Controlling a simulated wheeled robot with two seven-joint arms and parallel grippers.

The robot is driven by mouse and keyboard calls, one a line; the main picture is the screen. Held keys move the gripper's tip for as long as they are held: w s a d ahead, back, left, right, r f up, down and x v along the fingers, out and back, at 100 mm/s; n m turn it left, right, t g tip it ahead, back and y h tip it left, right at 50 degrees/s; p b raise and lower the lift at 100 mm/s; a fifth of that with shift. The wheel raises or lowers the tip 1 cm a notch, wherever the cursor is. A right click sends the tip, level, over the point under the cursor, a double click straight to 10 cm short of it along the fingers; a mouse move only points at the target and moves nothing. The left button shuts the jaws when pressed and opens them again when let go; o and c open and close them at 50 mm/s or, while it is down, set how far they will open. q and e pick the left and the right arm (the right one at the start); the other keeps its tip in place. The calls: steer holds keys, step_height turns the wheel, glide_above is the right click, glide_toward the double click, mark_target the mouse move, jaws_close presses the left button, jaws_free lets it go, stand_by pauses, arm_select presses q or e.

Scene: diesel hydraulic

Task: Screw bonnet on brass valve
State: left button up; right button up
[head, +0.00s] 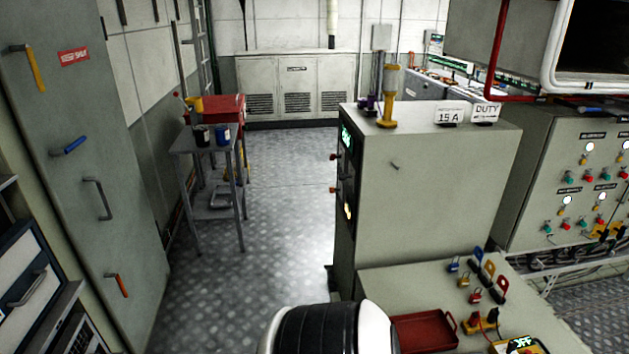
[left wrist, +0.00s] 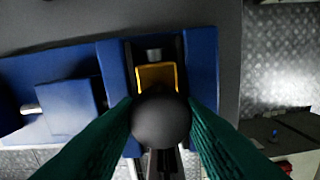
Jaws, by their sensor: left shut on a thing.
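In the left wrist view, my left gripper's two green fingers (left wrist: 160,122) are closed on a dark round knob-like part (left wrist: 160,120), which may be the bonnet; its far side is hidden. Just beyond it, a yellow, brass-like square part (left wrist: 157,76) sits between upright blue blocks (left wrist: 200,75), like vise jaws. It may be the valve body. The dark part overlaps its lower edge in the picture; I cannot tell whether they touch. Neither gripper shows in the head view, and my right gripper is in no view.
A grey cabinet (head: 440,190) carries a yellow stand-like object (head: 388,100). A lower bench holds a red tray (head: 424,332) and several padlocks. A small grey table (head: 207,140) with a red box (head: 222,107) stands left. The metal floor (head: 280,200) between is clear.

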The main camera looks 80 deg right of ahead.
arm_select(q)
steer(key=m, duration=1.3)
steer(key=o, duration=0.7)
steer(key=shift+o, duration=0.2)
